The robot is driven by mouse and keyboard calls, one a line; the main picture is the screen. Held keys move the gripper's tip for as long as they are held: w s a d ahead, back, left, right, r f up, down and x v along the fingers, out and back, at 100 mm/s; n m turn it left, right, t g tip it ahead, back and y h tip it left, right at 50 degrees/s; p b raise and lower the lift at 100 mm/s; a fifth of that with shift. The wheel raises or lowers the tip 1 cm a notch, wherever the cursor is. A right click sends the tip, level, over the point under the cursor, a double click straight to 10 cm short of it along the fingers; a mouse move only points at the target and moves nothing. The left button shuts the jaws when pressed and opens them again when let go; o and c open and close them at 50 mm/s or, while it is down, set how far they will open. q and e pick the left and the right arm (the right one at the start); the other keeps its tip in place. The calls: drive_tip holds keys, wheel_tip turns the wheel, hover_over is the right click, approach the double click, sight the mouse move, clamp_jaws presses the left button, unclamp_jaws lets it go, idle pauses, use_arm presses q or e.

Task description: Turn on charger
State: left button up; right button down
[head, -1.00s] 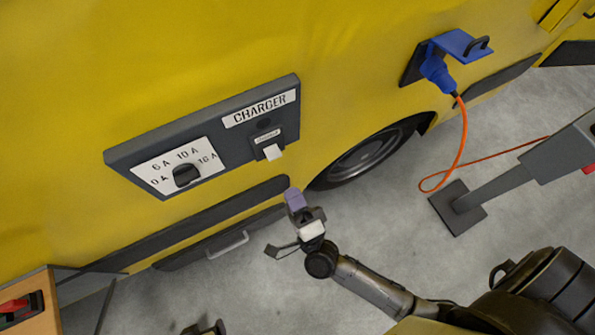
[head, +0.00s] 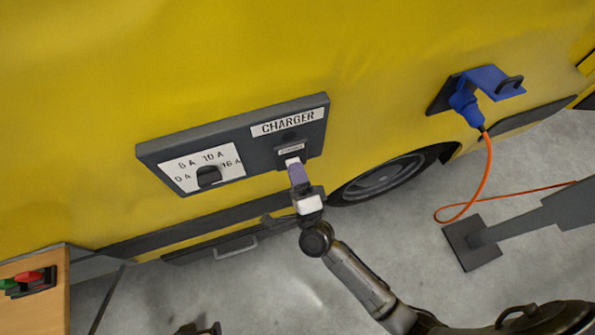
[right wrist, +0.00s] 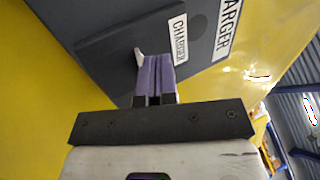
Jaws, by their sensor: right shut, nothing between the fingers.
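The charger panel (head: 250,140) is a dark grey plate on the yellow vehicle side, with a CHARGER label and a dial (head: 208,176) marked 0 A, 6 A, 10 A and 16 A. A white switch lever (head: 292,162) sits under the small charger label; it also shows in the right wrist view (right wrist: 139,57). My right gripper (head: 297,170) is shut and empty, its purple fingertips at the lever. In the right wrist view the fingertips (right wrist: 155,62) lie just beside the lever; whether they touch it I cannot tell. My left gripper is not clearly visible.
A blue plug (head: 466,103) with an orange cable (head: 487,185) is in a socket on the right. A grey post with a foot plate (head: 474,242) stands below it.

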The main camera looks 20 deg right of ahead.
drive_tip(key=shift+w+r+g+p, duration=0.15)
drive_tip(key=shift+w+g+p, duration=0.2)
drive_tip(key=shift+p, duration=0.85)
drive_tip(key=shift+s, duration=0.2)
drive_tip(key=s+a+f, duration=0.1)
drive_tip(key=s, duration=1.2)
drive_tip(key=shift+s+f, duration=0.35)
drive_tip(key=shift+f, duration=0.05)
drive_tip(key=shift+a, duration=0.1)
